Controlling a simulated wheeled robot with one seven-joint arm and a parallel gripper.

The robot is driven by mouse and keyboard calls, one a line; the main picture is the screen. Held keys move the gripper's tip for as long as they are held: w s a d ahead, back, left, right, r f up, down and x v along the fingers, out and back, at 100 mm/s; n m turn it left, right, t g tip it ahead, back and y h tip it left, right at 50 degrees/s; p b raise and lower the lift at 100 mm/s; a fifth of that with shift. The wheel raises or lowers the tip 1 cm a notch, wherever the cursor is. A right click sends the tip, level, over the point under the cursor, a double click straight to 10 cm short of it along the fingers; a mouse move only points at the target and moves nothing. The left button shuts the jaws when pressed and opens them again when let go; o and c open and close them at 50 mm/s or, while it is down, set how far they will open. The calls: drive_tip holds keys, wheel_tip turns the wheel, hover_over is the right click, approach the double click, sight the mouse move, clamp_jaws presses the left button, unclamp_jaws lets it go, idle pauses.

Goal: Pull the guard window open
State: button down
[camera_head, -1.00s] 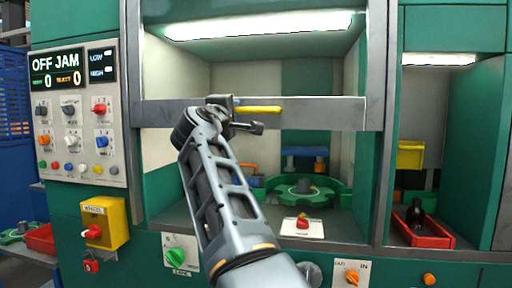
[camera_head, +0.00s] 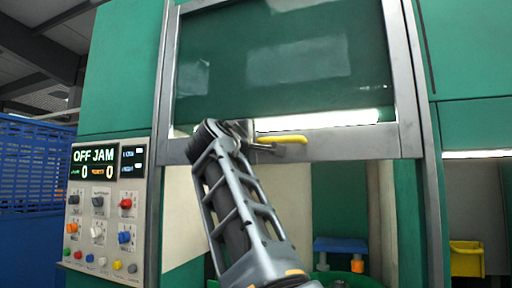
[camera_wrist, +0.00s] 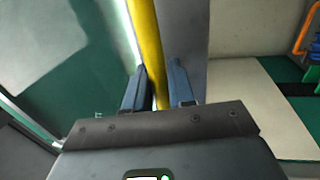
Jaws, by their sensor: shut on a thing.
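The guard window (camera_head: 285,60) is a clear pane in a grey metal frame, and its bottom rail runs across the middle of the head view. A yellow handle (camera_head: 283,139) is fixed on that rail. My gripper (camera_head: 262,146) is at the left part of the handle. In the wrist view my gripper (camera_wrist: 158,88) has its two blue-grey fingers on either side of the yellow handle (camera_wrist: 147,45), shut on it. Below the rail the opening into the machine is uncovered. My arm hides part of that opening.
The control panel (camera_head: 104,215) with the OFF JAM display is at the left. Inside the machine, a blue fixture (camera_head: 340,246) shows low down. A yellow bin (camera_head: 466,258) is in the right bay. A blue mesh fence (camera_head: 38,165) stands at far left.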

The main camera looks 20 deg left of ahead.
drive_tip(key=c, duration=1.1)
unclamp_jaws()
drive_tip(key=shift+f, duration=0.1)
drive_tip(key=s+f+b, duration=0.1)
drive_tip(key=s+b, duration=0.2)
drive_tip(key=s, duration=0.4)
drive_tip(key=shift+s+a+f, duration=0.2)
drive_tip(key=shift+s, duration=0.15)
